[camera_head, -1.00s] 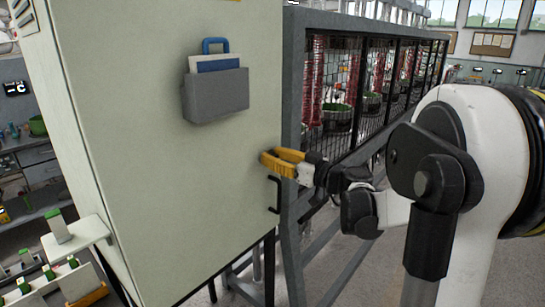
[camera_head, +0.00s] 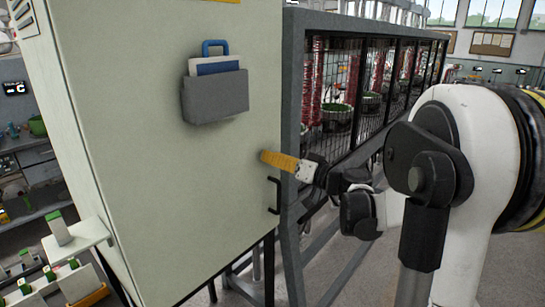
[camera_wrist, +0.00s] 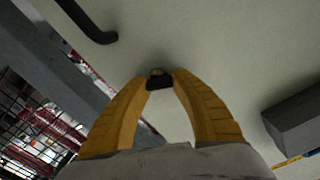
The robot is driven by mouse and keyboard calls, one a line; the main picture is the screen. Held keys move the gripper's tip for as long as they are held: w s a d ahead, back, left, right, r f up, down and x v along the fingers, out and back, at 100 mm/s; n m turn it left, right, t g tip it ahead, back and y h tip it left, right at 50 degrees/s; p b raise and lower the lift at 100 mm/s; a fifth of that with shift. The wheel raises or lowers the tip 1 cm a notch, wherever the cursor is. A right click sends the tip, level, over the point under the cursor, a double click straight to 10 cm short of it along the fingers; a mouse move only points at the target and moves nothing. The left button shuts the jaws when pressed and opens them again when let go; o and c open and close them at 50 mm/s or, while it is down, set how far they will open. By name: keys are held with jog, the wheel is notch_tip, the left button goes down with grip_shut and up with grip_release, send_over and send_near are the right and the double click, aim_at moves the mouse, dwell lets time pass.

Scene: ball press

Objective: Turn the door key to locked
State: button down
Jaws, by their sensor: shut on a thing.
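The door (camera_head: 180,180) is a large pale panel filling the left and middle of the head view. My gripper (camera_head: 264,157) is at the door's right edge, just above the black handle (camera_head: 275,195). In the wrist view, the yellow fingers of my gripper (camera_wrist: 160,78) close at their tips on the small dark door key (camera_wrist: 160,83), close against the door surface. Most of the key is hidden between the fingertips, so its angle cannot be told. In the head view the key is hidden behind the fingers.
A grey holder (camera_head: 215,96) with papers and a blue clip is fixed on the door, left of my gripper. A grey frame with wire mesh (camera_head: 335,85) stands just right of the door. A small shelf (camera_head: 77,239) juts out at the lower left.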

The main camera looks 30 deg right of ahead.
jog(key=m, duration=0.6)
jog(key=shift+d, duration=0.1)
jog(key=m, duration=0.6)
jog(key=shift+f+m+p, duration=0.1)
jog(key=shift+m+p, duration=0.2)
dwell(0.3)
jog(key=c, duration=1.1)
grip_release()
jog(key=shift+w, duration=0.1)
jog(key=shift+o, duration=0.2)
jog(key=v, duration=1.2)
